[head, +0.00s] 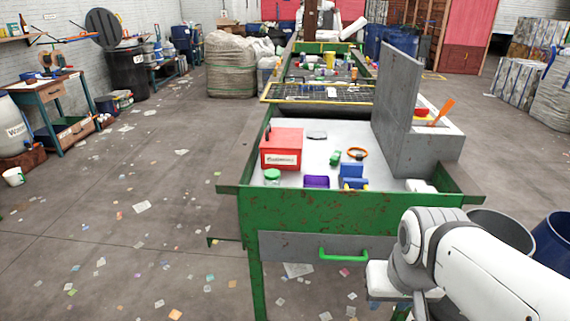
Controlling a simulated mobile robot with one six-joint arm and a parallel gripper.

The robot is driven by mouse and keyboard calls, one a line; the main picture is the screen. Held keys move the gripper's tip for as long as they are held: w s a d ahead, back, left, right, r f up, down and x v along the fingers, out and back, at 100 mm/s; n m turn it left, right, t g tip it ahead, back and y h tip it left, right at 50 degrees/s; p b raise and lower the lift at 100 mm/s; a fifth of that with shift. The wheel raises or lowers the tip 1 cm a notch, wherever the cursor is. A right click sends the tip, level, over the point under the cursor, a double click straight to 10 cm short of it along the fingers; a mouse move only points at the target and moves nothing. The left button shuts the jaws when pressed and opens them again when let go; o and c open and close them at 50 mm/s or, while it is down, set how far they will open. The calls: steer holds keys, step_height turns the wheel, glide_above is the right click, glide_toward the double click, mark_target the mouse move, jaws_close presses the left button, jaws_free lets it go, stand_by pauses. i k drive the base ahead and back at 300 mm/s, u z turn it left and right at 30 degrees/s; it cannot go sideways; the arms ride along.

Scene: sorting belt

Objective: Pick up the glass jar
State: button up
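A small jar with a green lid (272,176) stands at the near left of the green sorting table (345,207), just in front of the red box. It is the only thing here that looks like the glass jar, and its body is pale and small in the view. My white arm is at the lower right, low beside the table's front. My gripper's fingers do not show.
A red box (281,150) stands close behind the jar. A tall grey panel (397,95) rises at the table's right. Paper scraps litter the floor.

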mark_target(277, 183)
steer(key=u, duration=2.6)
steer(key=k, duration=0.8)
steer(key=z, duration=1.9)
steer(key=i, duration=1.2)
steer(key=z, duration=0.05)
